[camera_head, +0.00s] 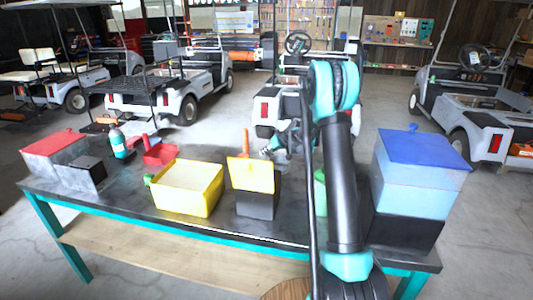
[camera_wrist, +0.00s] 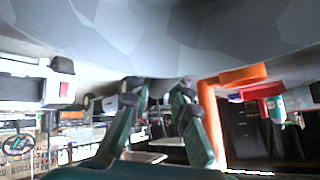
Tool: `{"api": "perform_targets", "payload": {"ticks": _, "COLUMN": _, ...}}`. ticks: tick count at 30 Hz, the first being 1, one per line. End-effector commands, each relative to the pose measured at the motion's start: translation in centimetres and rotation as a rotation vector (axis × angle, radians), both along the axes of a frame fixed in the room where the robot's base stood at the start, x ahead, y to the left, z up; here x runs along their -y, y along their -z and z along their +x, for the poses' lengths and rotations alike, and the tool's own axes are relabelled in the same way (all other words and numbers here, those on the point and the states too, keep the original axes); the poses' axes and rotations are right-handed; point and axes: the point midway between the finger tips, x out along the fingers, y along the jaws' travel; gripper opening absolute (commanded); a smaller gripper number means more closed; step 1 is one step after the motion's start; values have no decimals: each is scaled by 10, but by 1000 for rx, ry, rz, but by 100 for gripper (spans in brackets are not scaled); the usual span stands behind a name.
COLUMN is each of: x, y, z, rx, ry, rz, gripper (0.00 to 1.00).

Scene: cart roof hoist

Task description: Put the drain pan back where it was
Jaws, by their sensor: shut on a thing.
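A broad grey surface with a curved edge, which looks like the drain pan (camera_wrist: 180,35), fills the top of the wrist view. My gripper (camera_wrist: 160,88) has its fingertips together at that edge, shut on it; the exact grip is hard to see. In the head view my gripper (camera_head: 272,148) is small and partly behind my arm, over the far side of the workbench (camera_head: 125,203). The pan is not clear there. An orange upright (camera_head: 245,142) stands just left of the gripper; it also shows in the wrist view (camera_wrist: 207,115).
A yellow bin (camera_head: 182,205), a black box with a yellow top (camera_head: 255,205), a red scoop (camera_head: 160,154), a teal bottle (camera_head: 117,146) and a red-lidded box (camera_head: 50,145) crowd the bench. A blue-lidded bin (camera_head: 415,185) stands at the right. Golf carts (camera_head: 150,98) stand behind.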

Motion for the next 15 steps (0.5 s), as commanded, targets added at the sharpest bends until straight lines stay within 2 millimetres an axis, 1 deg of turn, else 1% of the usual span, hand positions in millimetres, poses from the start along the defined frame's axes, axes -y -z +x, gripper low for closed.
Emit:
{"api": "perform_targets", "payload": {"ticks": 3, "x": 0, "y": 3, "z": 0, "rx": 0, "ry": 0, "rz": 0, "gripper": 0}}
{"api": "perform_targets", "payload": {"ticks": 4, "x": 0, "y": 2, "z": 0, "rx": 0, "ry": 0, "rz": 0, "gripper": 22}}
{"api": "perform_targets", "payload": {"ticks": 8, "x": 0, "y": 2, "z": 0, "rx": 0, "ry": 0, "rz": 0, "gripper": 38}}
{"api": "perform_targets", "payload": {"ticks": 15, "x": 0, "y": 2, "z": 0, "rx": 0, "ry": 0, "rz": 0, "gripper": 39}}
